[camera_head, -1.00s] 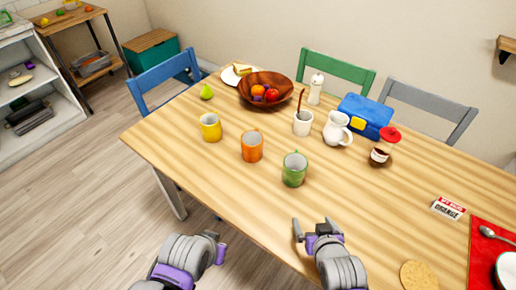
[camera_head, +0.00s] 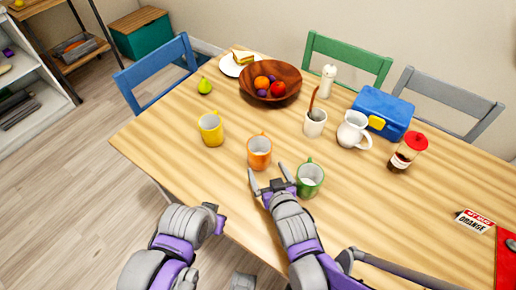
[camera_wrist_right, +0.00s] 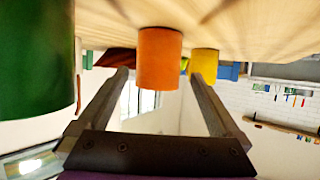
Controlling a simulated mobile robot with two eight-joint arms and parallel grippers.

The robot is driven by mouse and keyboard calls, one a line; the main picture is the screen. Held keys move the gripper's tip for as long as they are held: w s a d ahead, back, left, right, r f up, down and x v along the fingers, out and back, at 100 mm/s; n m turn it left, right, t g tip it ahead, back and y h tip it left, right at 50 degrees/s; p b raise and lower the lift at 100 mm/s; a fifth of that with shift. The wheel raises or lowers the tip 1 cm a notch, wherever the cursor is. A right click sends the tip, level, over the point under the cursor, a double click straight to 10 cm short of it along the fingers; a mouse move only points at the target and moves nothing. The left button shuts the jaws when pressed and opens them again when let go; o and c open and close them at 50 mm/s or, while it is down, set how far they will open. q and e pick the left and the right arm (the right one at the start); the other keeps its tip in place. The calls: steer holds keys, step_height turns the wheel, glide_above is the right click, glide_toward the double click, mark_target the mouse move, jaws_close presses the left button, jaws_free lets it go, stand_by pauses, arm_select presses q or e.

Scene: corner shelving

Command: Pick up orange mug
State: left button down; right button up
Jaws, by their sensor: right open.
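The orange mug (camera_head: 259,153) stands upright on the wooden table, between the yellow mug and the green mug. My right gripper (camera_head: 268,171) is open and empty just in front of it, its fingers pointing toward it. In the right wrist view, which is upside down, the orange mug (camera_wrist_right: 160,60) shows beyond and between the two open fingers (camera_wrist_right: 160,80); I see no contact. My left gripper (camera_head: 217,219) is off the table's front edge, and its fingers are too hidden to tell their state.
The green mug (camera_head: 310,181) stands close to the right gripper's right finger. The yellow mug (camera_head: 211,129) is to the left. A white cup (camera_head: 315,124), a white jug (camera_head: 353,131) and a fruit bowl (camera_head: 285,82) stand behind. A card (camera_head: 472,221) reads "MY MUG ORANGE".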

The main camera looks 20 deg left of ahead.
mark_target(257, 149)
steer(key=x, duration=0.4)
steer(key=b+x, duration=0.1)
steer(key=x, duration=0.4)
steer(key=shift+s+d+f, duration=0.1)
steer(key=shift+d+f, duration=0.05)
steer(key=shift+f, duration=0.05)
steer(key=c, duration=1.3)
steer(key=shift+r, duration=0.1)
